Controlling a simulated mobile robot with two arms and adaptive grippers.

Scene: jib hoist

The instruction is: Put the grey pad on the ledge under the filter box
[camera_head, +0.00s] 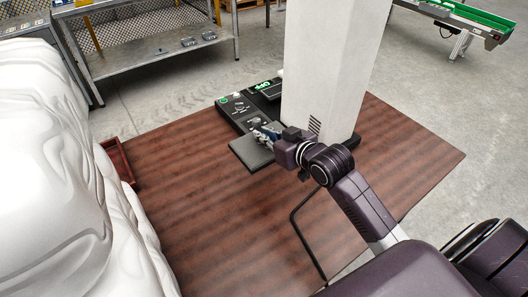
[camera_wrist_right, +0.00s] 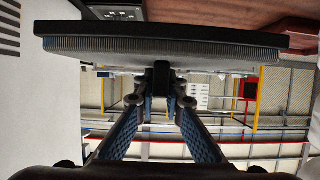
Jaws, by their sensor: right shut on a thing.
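A dark grey flat pad (camera_head: 250,153) shows in the head view beside the foot of the white column, above the brown wooden surface. My right gripper (camera_head: 268,134) is at its upper right edge. In the right wrist view, my right gripper (camera_wrist_right: 161,78) has its blue-padded fingers brought together on a dark piece at the middle of the pad's edge. The pad (camera_wrist_right: 160,46) spans the view's top, with a ribbed face. A black unit (camera_head: 240,114) with green displays stands just behind the pad. I cannot make out which part is the filter box or ledge. My left gripper is out of view.
The white column (camera_head: 322,70) rises close to my right gripper. A white draped bulk (camera_head: 60,170) fills the left side. A reddish-brown tray (camera_head: 127,172) lies at the wooden surface's (camera_head: 215,225) left edge. A metal bench (camera_head: 150,52) stands behind. The front of the wooden surface is mostly clear.

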